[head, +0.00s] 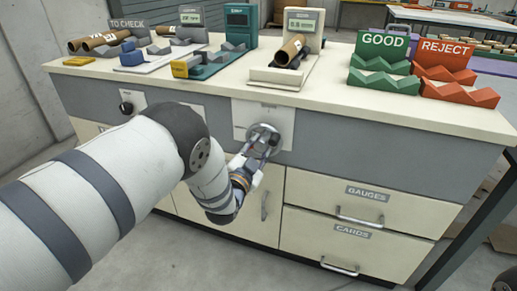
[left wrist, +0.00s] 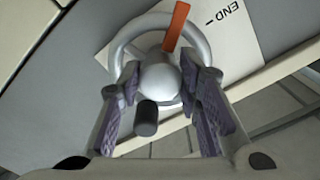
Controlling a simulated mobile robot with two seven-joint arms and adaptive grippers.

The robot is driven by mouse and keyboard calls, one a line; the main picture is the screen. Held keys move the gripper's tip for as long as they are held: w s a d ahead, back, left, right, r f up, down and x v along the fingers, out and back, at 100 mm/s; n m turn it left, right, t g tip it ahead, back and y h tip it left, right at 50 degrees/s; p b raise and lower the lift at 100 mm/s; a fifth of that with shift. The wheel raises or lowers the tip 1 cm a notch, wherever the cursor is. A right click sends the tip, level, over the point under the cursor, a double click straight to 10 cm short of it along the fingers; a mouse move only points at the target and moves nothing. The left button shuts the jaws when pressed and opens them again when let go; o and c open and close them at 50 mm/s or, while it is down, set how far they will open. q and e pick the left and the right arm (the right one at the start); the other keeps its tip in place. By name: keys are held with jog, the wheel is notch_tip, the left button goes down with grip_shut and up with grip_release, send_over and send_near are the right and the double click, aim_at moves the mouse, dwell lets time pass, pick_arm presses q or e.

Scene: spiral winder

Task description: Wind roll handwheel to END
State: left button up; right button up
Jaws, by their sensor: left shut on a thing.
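The roll handwheel (head: 266,131) is a grey wheel on a white plate on the bench front. In the left wrist view the handwheel (left wrist: 128,35) has a round hub, a black knob (left wrist: 146,118) and an orange pointer (left wrist: 176,27). The word END (left wrist: 229,14) with a short mark is printed on the plate (left wrist: 245,45). The pointer lies beside the END mark, apart from it. My left gripper (head: 253,160) reaches the handwheel, its fingers on both sides of the hub and shut on it. The fingers hide part of the rim. My right gripper does not show.
A second black knob (head: 126,107) is on the bench front at left. The bench top (head: 215,92) holds gauges, brown rolls, a green GOOD rack (head: 384,65) and a red REJECT rack (head: 446,75). Drawers (head: 360,199) with protruding handles are below right of the handwheel.

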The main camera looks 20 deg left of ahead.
pick_arm(q)
jog(key=m, duration=0.3)
jog(key=shift+r+m, duration=0.1)
jog(key=shift+m, duration=1.7)
jog(key=o, duration=1.1)
jog(key=shift+o, duration=0.2)
jog(key=s, duration=1.2)
jog(key=shift+a, duration=0.25)
